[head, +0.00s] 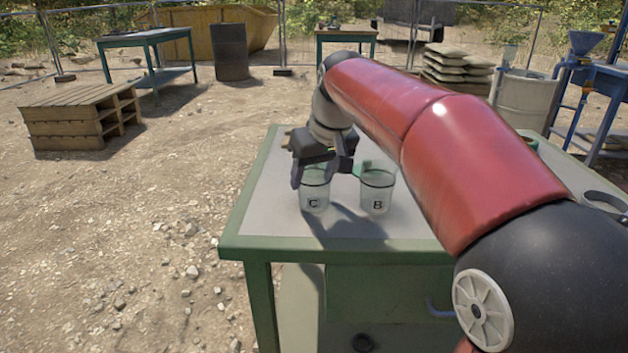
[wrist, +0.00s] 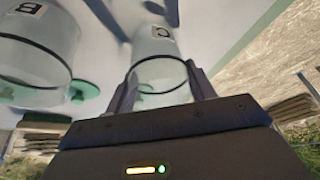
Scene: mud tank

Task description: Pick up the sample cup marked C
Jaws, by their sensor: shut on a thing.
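In the wrist view, cup C (wrist: 157,58) sits between the two fingers of my gripper (wrist: 162,92). From these views I cannot tell whether the cup's base touches the table. The cup marked B (head: 376,192) stands just to the right, apart from C; it shows large at the left in the wrist view (wrist: 38,45).
A green item (head: 365,166) lies behind the cups, partly hidden. My red arm covers the table's right part. A metal ring (head: 604,201) shows at the right. The table's front left surface is bare. Wooden pallets (head: 80,118) stand well off at the left.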

